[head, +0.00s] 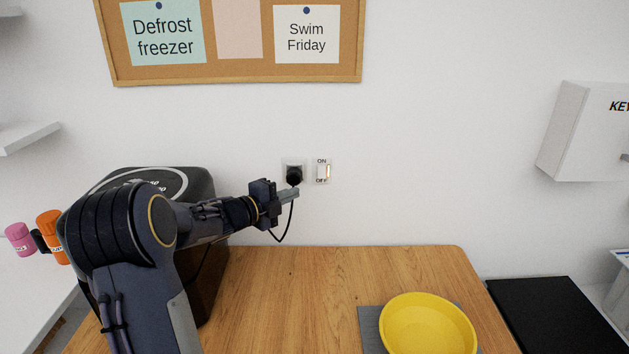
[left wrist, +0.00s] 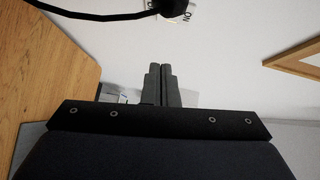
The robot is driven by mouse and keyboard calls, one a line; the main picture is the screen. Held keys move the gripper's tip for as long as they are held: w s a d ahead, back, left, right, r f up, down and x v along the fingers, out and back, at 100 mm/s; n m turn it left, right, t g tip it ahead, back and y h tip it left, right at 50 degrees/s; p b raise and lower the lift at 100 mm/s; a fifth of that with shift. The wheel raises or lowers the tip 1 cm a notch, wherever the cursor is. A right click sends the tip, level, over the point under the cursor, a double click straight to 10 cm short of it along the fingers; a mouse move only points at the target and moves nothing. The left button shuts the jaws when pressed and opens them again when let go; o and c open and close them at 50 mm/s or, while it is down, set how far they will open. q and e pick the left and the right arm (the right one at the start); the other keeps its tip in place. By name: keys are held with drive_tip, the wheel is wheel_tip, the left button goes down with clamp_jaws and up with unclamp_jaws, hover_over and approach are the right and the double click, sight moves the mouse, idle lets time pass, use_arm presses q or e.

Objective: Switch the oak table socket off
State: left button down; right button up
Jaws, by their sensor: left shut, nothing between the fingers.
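The socket (head: 286,165) is on the white wall above the oak table (head: 330,280), with a black plug (head: 294,175) in it. Right beside it is a white switch (head: 321,172) marked ON above and OFF below, with an orange strip along its right side. My left gripper (head: 296,193) is shut and empty, just below the plug and left of the switch; I cannot tell its gap from the wall. In the left wrist view its closed fingers (left wrist: 160,80) point toward the wall, and the plug (left wrist: 174,7) shows at the top edge. My right gripper is not in view.
A black cord (head: 285,232) hangs from the plug behind my left gripper. A dark appliance (head: 190,182) stands behind my left arm. A yellow bowl (head: 428,322) sits on a grey mat (head: 369,323). A cork board (head: 185,70) hangs above. The wall right of the switch is clear.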

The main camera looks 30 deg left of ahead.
use_arm(q)
drive_tip(key=p, duration=0.2)
approach(325, 177)
drive_tip(key=w+d, duration=0.2)
drive_tip(key=d, duration=0.1)
drive_tip(key=shift+w+a+f+p, duration=0.1)
drive_tip(key=shift+w+a+p, duration=0.25)
drive_tip(key=shift+w, duration=0.55)
drive_tip(key=shift+w+a+f+p, duration=0.15)
drive_tip(key=shift+w+a, duration=0.3)
drive_tip(key=shift+w, duration=0.5)
